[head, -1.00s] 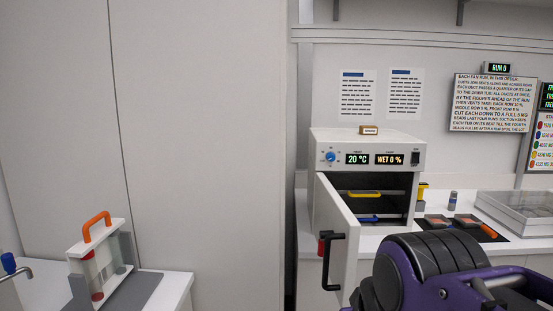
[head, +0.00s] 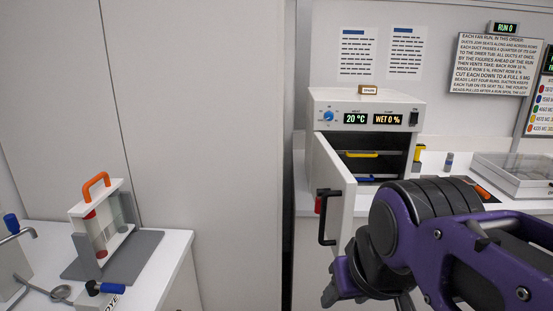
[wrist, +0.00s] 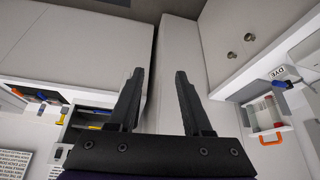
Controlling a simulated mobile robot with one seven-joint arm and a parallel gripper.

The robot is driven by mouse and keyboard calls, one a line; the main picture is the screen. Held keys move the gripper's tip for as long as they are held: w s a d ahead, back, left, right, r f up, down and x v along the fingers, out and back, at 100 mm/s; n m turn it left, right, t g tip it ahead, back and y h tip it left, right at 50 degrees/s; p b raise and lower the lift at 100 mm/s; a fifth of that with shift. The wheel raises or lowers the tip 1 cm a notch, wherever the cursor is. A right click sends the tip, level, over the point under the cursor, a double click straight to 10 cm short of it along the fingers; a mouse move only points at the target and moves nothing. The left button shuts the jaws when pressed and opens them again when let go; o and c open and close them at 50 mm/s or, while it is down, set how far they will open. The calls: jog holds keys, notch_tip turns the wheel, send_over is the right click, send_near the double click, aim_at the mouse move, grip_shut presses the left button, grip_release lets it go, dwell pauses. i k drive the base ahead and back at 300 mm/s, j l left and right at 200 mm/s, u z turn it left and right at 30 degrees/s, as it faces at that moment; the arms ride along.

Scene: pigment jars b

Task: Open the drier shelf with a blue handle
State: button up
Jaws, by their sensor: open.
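The white drier (head: 366,100) stands on the right-hand counter, with its door (head: 338,195) swung open toward me. Inside, a shelf with a yellow handle (head: 362,154) sits above the shelf with the blue handle (head: 366,180). Both shelves appear to be pushed in. My gripper (head: 338,292) is low in front of the door in the head view, with its fingers partly cut off or hidden. In the wrist view my gripper (wrist: 159,72) is open with nothing between its fingers, and the drier opening shows to their left.
The open door with its black handle (head: 325,218) juts out left of the drier opening. On the left bench stand an orange-handled rack (head: 100,220) and a tap (head: 12,228). A clear-lidded case (head: 515,172) lies right of the drier.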

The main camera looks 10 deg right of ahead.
aim_at(362, 168)
jog(key=i+l, duration=0.15)
jog(key=l, duration=0.25)
jog(key=i+l+u, duration=0.1)
jog(key=l, duration=0.25)
jog(key=i+l, duration=0.15)
jog(key=l, duration=0.25)
jog(key=i+l+u, duration=0.1)
jog(key=l, duration=0.3)
